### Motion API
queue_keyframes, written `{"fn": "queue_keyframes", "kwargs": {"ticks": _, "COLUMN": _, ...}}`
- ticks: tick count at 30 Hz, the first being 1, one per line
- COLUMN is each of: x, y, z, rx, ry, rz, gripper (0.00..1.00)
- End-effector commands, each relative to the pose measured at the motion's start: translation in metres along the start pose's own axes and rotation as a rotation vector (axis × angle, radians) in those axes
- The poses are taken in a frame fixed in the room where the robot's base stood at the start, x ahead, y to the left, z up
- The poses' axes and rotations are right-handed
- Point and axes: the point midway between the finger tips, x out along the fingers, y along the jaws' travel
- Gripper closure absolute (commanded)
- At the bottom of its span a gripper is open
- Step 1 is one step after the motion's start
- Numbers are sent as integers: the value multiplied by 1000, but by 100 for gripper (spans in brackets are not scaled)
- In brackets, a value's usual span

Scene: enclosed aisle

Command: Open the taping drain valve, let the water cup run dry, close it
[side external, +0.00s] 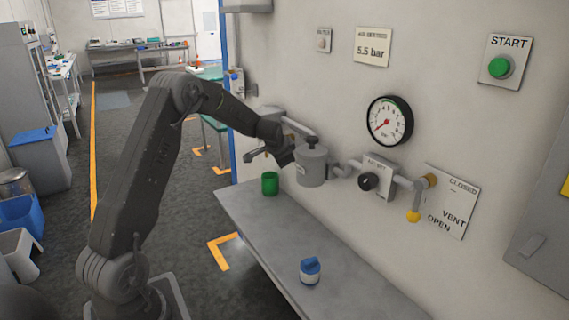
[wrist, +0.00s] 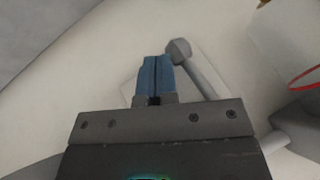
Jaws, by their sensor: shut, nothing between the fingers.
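My gripper (side external: 284,157) is beside the wall fittings at the left end of the bench, partly hidden by my own wrist in the side external view. In the wrist view its blue fingers (wrist: 156,75) are pressed together with nothing between them. A grey lever with a rounded end (wrist: 196,68) lies just right of the fingertips; I cannot tell if they touch. In the side external view a grey lidded canister (side external: 313,167) with a dark knob is on the wall right of my gripper. A green cup (side external: 270,184) stands on the bench below. No label marks the drain valve, and no water shows.
A grey bench (side external: 330,250) runs along the wall, with a blue-and-white jar (side external: 310,271) on it. Right of the canister are a black regulator knob (side external: 368,181), a yellow-ended vent lever (side external: 414,214) and a gauge (side external: 389,121). The bench middle is mostly clear.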

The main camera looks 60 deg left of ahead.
Motion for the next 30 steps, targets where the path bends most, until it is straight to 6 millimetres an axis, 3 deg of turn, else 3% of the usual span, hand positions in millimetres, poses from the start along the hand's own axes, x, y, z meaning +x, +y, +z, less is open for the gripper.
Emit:
{"fn": "queue_keyframes", "kwargs": {"ticks": 5, "x": -16, "y": 3, "z": -1, "rx": 0, "ry": 2, "rz": -1, "gripper": 100}}
{"fn": "queue_keyframes", "kwargs": {"ticks": 15, "x": -76, "y": 17, "z": 0, "rx": 0, "ry": 2, "rz": -1, "gripper": 100}}
{"fn": "queue_keyframes", "kwargs": {"ticks": 23, "x": -103, "y": 18, "z": -3, "rx": 11, "ry": 12, "rz": -12, "gripper": 100}}
{"fn": "queue_keyframes", "kwargs": {"ticks": 26, "x": -125, "y": 27, "z": -9, "rx": 11, "ry": 27, "rz": -8, "gripper": 100}}
{"fn": "queue_keyframes", "kwargs": {"ticks": 30, "x": -179, "y": 55, "z": -18, "rx": -3, "ry": 62, "rz": 14, "gripper": 100}}
